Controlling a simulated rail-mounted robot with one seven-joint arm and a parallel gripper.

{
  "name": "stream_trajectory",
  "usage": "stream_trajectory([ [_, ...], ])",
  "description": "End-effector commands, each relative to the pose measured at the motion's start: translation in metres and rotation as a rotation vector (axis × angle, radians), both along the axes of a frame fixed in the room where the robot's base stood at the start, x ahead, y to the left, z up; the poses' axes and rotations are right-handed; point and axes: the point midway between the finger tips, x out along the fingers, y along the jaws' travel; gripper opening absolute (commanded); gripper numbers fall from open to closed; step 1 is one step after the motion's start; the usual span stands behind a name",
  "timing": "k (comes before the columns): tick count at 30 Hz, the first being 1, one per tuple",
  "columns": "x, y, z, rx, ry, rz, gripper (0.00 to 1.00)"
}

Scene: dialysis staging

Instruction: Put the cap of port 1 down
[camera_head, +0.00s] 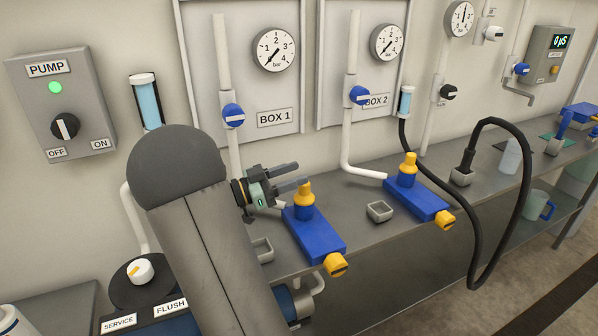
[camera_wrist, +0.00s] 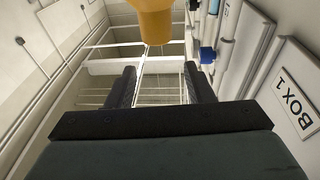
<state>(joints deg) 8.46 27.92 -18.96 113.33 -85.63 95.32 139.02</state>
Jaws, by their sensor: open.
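A blue port block (camera_head: 318,236) stands on the bench under the BOX 1 panel. An upright yellow cap (camera_head: 304,196) is on top of its blue neck. My gripper (camera_head: 298,175) is open, its two grey fingers pointing right, just left of and slightly above the cap. In the wrist view a yellow-orange piece (camera_wrist: 153,20) shows at the top middle, beyond my open fingers (camera_wrist: 161,75); nothing is between the fingers. A small grey square tray (camera_head: 263,250), partly hidden by my arm, lies left of the block. Another small tray (camera_head: 379,211) lies to its right.
A yellow knob (camera_head: 335,264) sticks out of the block's front end. A second blue block (camera_head: 415,200) with a yellow cap (camera_head: 408,168) stands under BOX 2. A black hose (camera_head: 525,190) loops over the bench edge at right. White pipes rise behind.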

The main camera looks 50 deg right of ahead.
Motion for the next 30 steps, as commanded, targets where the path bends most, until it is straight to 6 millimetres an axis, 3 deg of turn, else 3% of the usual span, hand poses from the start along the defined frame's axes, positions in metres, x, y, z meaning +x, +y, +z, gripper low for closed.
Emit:
stream_trajectory([
  [6,0.03,0.046,-0.015,0.001,0.002,0.007,0.48],
  [12,0.047,0.073,-0.019,0.001,0.001,0.004,0.48],
  [18,0.052,0.083,-0.02,0.0,0.002,0.002,0.48],
  [30,0.052,0.083,-0.02,0.001,0.002,0.001,0.48],
])
